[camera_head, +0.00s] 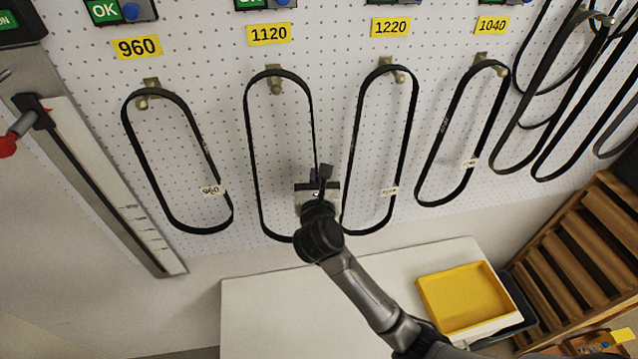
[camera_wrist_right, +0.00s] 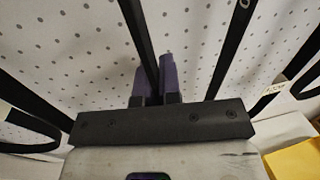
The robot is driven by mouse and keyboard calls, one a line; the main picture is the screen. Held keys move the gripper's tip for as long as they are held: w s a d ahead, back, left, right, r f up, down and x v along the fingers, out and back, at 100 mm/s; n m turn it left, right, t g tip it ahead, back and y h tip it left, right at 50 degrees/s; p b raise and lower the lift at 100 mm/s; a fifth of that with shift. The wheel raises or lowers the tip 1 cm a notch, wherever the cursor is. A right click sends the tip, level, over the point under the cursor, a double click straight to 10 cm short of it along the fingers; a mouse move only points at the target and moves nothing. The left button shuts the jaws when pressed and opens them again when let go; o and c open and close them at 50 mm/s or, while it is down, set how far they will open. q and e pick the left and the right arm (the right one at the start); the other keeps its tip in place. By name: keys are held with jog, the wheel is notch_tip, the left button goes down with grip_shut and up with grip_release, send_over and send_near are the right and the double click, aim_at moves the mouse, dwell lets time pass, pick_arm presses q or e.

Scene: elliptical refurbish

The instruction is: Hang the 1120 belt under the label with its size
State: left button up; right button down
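A black belt (camera_head: 251,150) hangs in a long loop on the hook (camera_head: 274,84) under the yellow 1120 label (camera_head: 269,34); I take it to be the 1120 belt, but I see no size tag on it. My right gripper (camera_head: 322,178) is at the lower part of its right strand. In the right wrist view that strand (camera_wrist_right: 139,35) runs down between the two purple fingers (camera_wrist_right: 156,80), which lie close on both sides of it. The gripper's body hides part of the belt's lower right side. My left gripper is not in view.
Belts hang under the 960 (camera_head: 138,47), 1220 (camera_head: 390,27) and 1040 (camera_head: 492,25) labels; the 1220 one (camera_head: 412,120) is close to the right of my gripper. More belts hang at the far right. A white table (camera_head: 270,310) with a yellow tray (camera_head: 428,300) is below.

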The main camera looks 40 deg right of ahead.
jog(key=w, duration=0.1)
jog(key=d+f+b, duration=0.1)
jog(key=w, duration=0.1)
jog(key=shift+w+d+f, duration=0.25)
jog(key=shift+w+f, duration=0.05)
jog(key=shift+f, duration=0.05)
jog(key=shift+f+b, duration=0.1)
jog(key=shift+b, duration=0.2)
dwell(0.5)
jog(key=c, duration=1.3)
grip_release()
jog(key=shift+o, duration=0.4)
